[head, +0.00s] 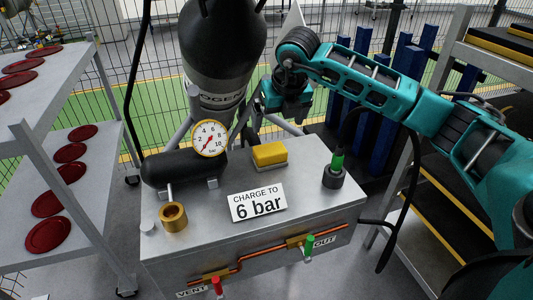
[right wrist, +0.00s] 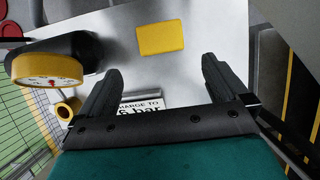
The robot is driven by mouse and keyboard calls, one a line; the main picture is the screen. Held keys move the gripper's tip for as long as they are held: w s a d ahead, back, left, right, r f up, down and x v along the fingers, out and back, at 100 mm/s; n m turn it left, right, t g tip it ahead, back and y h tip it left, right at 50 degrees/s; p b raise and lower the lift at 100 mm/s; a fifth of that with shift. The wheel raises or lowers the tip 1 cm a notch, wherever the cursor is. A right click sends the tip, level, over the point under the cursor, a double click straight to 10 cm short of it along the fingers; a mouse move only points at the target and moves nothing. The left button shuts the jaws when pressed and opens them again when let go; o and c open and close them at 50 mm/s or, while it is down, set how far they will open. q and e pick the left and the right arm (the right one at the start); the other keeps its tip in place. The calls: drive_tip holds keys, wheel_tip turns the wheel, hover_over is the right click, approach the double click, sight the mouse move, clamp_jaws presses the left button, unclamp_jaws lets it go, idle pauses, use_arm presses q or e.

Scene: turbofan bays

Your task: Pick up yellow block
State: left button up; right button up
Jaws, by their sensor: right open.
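The yellow block (head: 270,154) lies on the flat top of a grey metal box, behind the white "CHARGE TO 6 bar" sign. In the right wrist view the yellow block (right wrist: 161,38) lies ahead of the fingertips, in line with the gap between them and apart from both. My right gripper (right wrist: 163,78) is open and empty, its two dark fingers spread wide. In the head view the right arm comes in from the right, and its wrist is above and behind the block; the fingers are hard to make out there. My left gripper is not in view.
The box top (head: 312,172) also carries a pressure gauge (head: 210,138), a brass fitting (head: 173,217), the sign (head: 258,202) and a black connector with a green tip (head: 334,172). A dark cylinder (head: 228,45) stands behind. Shelves flank both sides.

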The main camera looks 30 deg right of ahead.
sight(270, 149)
drive_tip(key=x, duration=1.2)
drive_tip(key=shift+w+f, duration=0.2)
drive_tip(key=c, duration=0.8)
drive_tip(key=shift+r, duration=0.15)
wheel_tip(270, 149, up, 7)
drive_tip(key=shift+r, duration=0.2)
drive_tip(key=s+a+b, duration=0.1)
drive_tip(key=s+a, duration=0.3)
drive_tip(key=s, duration=1.3)
drive_tip(key=shift+s+f+b, duration=0.3)
drive_tip(key=shift+b, duration=0.1)
drive_tip(key=shift+a, duration=0.1)
